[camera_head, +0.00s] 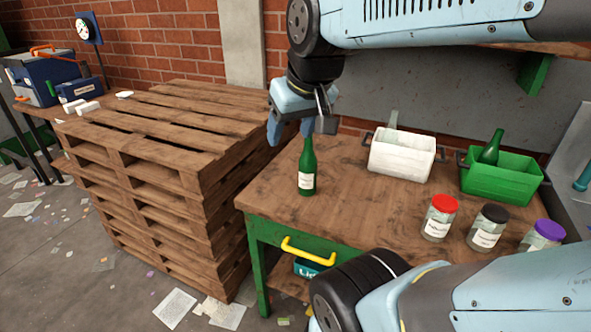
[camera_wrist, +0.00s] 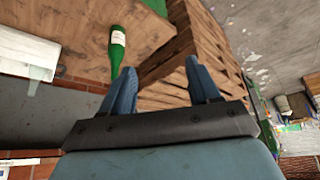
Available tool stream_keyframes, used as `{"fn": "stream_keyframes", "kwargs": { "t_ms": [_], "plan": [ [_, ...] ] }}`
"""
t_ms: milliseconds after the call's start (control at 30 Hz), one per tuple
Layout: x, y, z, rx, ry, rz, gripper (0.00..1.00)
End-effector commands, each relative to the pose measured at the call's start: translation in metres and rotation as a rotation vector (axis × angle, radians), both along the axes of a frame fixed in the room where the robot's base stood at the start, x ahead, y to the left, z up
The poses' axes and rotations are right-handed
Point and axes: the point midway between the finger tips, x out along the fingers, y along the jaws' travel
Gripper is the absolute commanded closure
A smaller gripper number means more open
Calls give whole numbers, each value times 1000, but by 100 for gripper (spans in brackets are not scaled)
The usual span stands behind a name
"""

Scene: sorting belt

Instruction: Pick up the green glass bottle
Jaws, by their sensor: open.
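The green glass bottle (camera_head: 307,172) stands upright on the left part of the wooden table top, with a pale label on its body. My gripper (camera_head: 291,137) is above and slightly left of the bottle's neck in the head view, with its blue fingers pointing down. In the wrist view the bottle (camera_wrist: 117,48) shows beyond my gripper's fingers (camera_wrist: 158,80), nearer the left finger and not between them. The fingers are apart and hold nothing. The bottle's top lies close to the fingers in the head view; the exact gap cannot be told.
A white bin (camera_head: 402,158) holding a clear bottle and a green bin (camera_head: 500,178) holding another green bottle stand at the table's back. Jars with red (camera_head: 440,217), black (camera_head: 489,228) and purple (camera_head: 543,236) lids stand at the right front. Stacked pallets (camera_head: 170,160) stand left of the table.

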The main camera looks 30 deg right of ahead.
Motion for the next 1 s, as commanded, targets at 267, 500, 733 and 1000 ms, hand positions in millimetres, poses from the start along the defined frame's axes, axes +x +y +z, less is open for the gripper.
{"fn": "stream_keyframes", "kwargs": {
  "t_ms": [267,500,733,1000],
  "plan": [
    [74,-39,-2,12,43,13,39],
    [136,-95,-19,13,66,15,39],
    [177,-150,-42,3,82,14,39],
    [195,-178,-58,-6,88,13,39]
  ]
}}
